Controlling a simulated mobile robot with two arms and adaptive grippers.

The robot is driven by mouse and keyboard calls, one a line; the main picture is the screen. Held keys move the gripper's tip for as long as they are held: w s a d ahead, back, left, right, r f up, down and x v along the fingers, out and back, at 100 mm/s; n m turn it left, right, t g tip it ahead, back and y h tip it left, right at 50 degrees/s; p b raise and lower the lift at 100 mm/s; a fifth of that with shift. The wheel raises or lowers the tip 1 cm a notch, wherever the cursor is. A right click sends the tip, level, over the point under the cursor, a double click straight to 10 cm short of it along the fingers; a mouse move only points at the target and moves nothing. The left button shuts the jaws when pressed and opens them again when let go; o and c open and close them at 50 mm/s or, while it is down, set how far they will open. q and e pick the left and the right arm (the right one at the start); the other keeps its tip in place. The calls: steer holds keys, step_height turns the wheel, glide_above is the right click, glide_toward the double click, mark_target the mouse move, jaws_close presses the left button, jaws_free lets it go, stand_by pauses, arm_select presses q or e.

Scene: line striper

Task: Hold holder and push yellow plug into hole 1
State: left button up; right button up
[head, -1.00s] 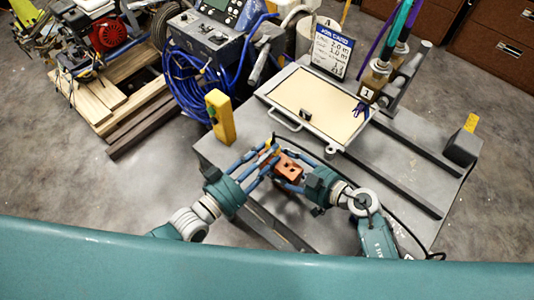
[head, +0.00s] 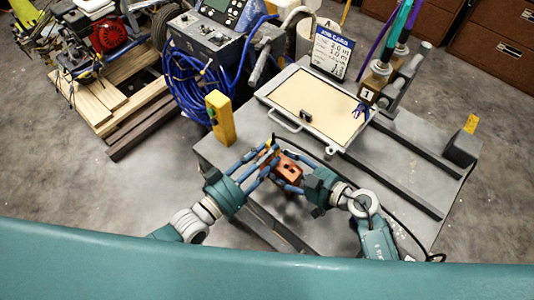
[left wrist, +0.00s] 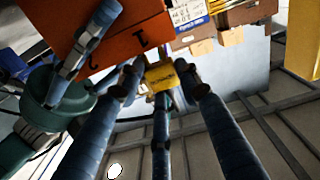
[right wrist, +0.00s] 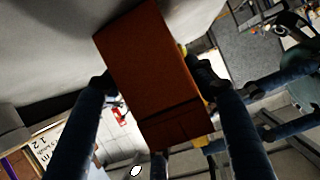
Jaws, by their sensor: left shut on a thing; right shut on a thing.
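The orange-brown holder (head: 288,170) is held above the near part of the grey table, with dark holes in its upper face. My right gripper (head: 292,179) is shut on it; the holder's plain side fills the middle of the right wrist view (right wrist: 155,75). My left gripper (head: 265,160) is shut on the yellow plug (head: 268,145), left of the holder. In the left wrist view the plug (left wrist: 161,77) sits between the fingertips, close by the holder's marked orange face (left wrist: 115,38). I cannot tell whether they touch or which hole is number 1.
The grey table (head: 390,185) carries a framed tan board (head: 315,108), a job card (head: 331,50) and an upright yellow post (head: 220,118). A dark block (head: 461,149) stands at the right edge. A black cable runs beside my right arm.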

arm_select(q)
steer(key=shift+s+f, duration=0.1)
steer(key=shift+f, duration=0.8)
stand_by(0.9)
steer(key=shift+r, duration=0.3)
steer(key=shift+r, duration=0.5)
steer(key=shift+r, duration=0.15)
stand_by(0.5)
steer(key=shift+f, duration=0.55)
stand_by(0.7)
steer(key=shift+f, duration=0.4)
stand_by(0.6)
steer(key=shift+r, duration=0.25)
steer(key=shift+r, duration=0.55)
steer(key=shift+r, duration=0.15)
stand_by(0.5)
